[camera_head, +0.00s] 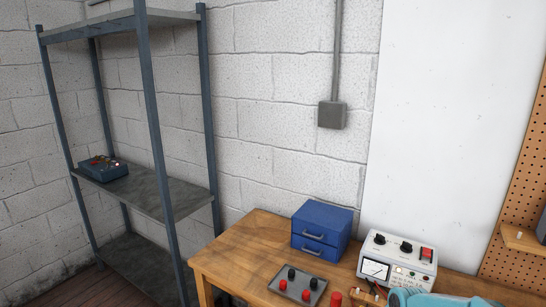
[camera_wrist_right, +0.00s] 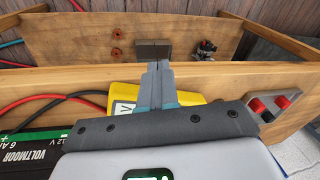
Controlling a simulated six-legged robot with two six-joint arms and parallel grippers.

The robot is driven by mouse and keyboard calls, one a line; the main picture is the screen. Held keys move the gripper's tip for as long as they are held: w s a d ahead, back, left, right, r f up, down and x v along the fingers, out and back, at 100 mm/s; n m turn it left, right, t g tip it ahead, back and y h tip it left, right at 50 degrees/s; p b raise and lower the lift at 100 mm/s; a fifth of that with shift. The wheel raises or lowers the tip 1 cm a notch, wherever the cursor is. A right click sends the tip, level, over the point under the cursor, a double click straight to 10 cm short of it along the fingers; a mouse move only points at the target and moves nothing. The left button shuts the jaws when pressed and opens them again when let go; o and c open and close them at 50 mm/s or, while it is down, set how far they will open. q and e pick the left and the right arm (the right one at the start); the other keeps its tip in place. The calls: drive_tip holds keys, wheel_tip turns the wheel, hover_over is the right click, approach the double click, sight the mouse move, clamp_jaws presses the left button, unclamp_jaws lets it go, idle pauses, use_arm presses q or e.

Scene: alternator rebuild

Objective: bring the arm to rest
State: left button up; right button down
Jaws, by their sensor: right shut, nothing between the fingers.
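My right gripper (camera_wrist_right: 153,50) shows in the right wrist view, with its fingers together and nothing between them. It points over a wooden edge, above a wooden surface; I cannot tell whether it touches anything. My left gripper is in neither view. In the head view, a light-blue rounded shape at the bottom right edge may be part of my own arm; no gripper can be made out there.
The wooden bench (camera_head: 240,255) carries a blue drawer box (camera_head: 322,228), a white meter unit (camera_head: 398,258) and a grey plate with red and black knobs (camera_head: 298,285). A metal shelf (camera_head: 165,195) stands left. A black-green battery-like box (camera_wrist_right: 40,150), cables and a yellow object (camera_wrist_right: 125,102) lie near the gripper.

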drive_tip(key=s+a+f+n+y, duration=0.1)
drive_tip(key=s+a+f+y, duration=0.1)
drive_tip(key=s+a+f, duration=1)
drive_tip(key=s+f, duration=0.2)
drive_tip(key=s, duration=0.5)
drive_tip(key=s+a+f+g+b, duration=0.1)
drive_tip(key=s+f, duration=0.1)
drive_tip(key=s, duration=0.5)
drive_tip(key=shift+s+a+f, duration=0.15)
drive_tip(key=shift+f, duration=0.15)
